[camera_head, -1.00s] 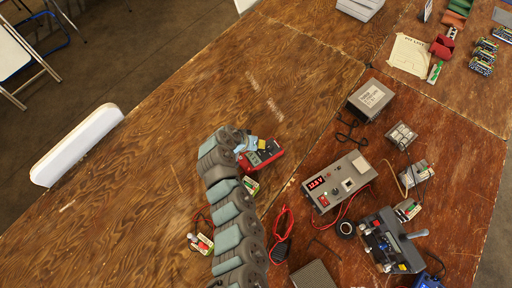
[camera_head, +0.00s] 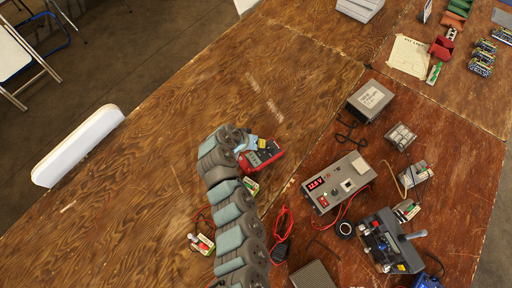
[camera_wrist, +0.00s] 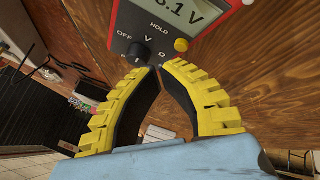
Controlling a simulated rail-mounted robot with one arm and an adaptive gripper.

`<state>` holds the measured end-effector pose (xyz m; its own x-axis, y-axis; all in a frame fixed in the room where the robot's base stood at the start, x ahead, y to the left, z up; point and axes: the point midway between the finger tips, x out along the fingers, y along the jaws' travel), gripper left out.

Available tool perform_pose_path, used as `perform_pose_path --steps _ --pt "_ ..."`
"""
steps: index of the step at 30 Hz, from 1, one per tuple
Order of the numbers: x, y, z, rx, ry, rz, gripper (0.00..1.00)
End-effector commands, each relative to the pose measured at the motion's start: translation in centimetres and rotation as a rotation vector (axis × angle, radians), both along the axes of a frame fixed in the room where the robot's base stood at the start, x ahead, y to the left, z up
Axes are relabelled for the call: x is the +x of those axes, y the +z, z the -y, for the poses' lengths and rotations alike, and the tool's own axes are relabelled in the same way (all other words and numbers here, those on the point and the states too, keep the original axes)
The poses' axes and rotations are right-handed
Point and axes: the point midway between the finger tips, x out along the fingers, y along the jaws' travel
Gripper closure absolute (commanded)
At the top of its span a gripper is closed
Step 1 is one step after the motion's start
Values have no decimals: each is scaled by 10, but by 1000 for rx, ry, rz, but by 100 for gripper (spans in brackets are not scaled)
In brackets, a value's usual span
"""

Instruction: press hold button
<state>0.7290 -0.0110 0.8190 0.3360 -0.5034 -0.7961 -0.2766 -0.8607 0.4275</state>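The multimeter (camera_wrist: 200,20) is at the top of the wrist view, with a red case, a dark face and a display reading that ends in "8.1 V". A HOLD label (camera_wrist: 160,28) sits under the display. A round yellow button (camera_wrist: 181,45) is to its lower right, and a dark dial (camera_wrist: 138,52) marked OFF, V and Ω is to its lower left. My gripper (camera_wrist: 156,69) has yellow, black-lined fingers with the tips together, holding nothing. The tips appear just below the dial and button; contact cannot be told. In the head view, the red multimeter (camera_head: 262,158) lies partly behind my gripper (camera_head: 254,146).
A grey power supply (camera_head: 340,183) with a lit red display stands to the right. A grey box (camera_head: 369,100) is behind it. Red leads (camera_head: 281,225) and a clamp-like device (camera_head: 390,240) lie nearer. The wooden table left of my arm is mostly clear.

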Motion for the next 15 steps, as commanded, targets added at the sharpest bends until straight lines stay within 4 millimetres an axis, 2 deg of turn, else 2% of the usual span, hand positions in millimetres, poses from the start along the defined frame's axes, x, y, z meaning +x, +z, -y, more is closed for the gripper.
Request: perform_pose_path --steps 9,15 --pt "0 1 0 0 0 0 100" --pt "0 13 1 0 -2 0 100"
